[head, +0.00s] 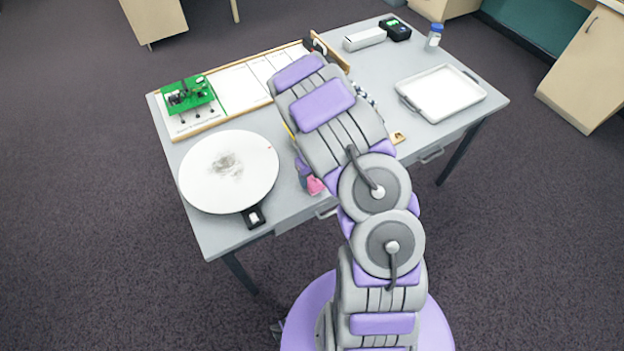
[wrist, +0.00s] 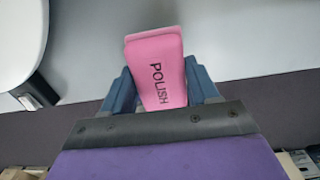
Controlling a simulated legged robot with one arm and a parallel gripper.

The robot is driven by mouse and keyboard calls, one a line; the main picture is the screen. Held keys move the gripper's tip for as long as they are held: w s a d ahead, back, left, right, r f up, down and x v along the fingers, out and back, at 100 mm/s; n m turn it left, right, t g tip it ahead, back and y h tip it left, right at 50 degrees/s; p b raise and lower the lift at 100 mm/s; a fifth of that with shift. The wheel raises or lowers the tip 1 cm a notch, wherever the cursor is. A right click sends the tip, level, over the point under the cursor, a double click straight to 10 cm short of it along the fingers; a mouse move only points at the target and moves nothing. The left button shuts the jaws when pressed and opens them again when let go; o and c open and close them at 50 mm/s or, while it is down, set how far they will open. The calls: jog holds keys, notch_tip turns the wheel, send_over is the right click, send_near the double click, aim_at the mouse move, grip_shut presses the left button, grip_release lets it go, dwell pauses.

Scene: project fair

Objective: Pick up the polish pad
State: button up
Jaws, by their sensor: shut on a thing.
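The polish pad is a pink block with the word POLISH on it. It shows large in the wrist view (wrist: 158,75), between the two blue fingers of my gripper (wrist: 160,90). The fingers are shut on its sides. In the head view only a small pink part of the pad (head: 315,186) shows near the table's front edge, beside my arm. My arm hides most of the gripper there. I cannot tell whether the pad touches the table.
On the grey table (head: 300,205), a round white disc (head: 245,170) with a grey smudge and black handle lies left of the gripper. A white tray (head: 442,92) is at right. A green circuit board (head: 188,95) sits back left. A white box (head: 365,39) and blue-capped bottle (head: 434,38) stand behind.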

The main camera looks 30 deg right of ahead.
jog(key=s+a+r+p, duration=0.1)
jog(key=s+a, duration=0.1)
jog(key=s, duration=0.5)
jog(key=s+a+r+p, duration=0.1)
jog(key=s+a, duration=0.1)
jog(key=s, duration=0.6)
jog(key=shift+s+a, duration=0.15)
jog(key=shift+a, duration=0.05)
jog(key=shift+r, duration=0.1)
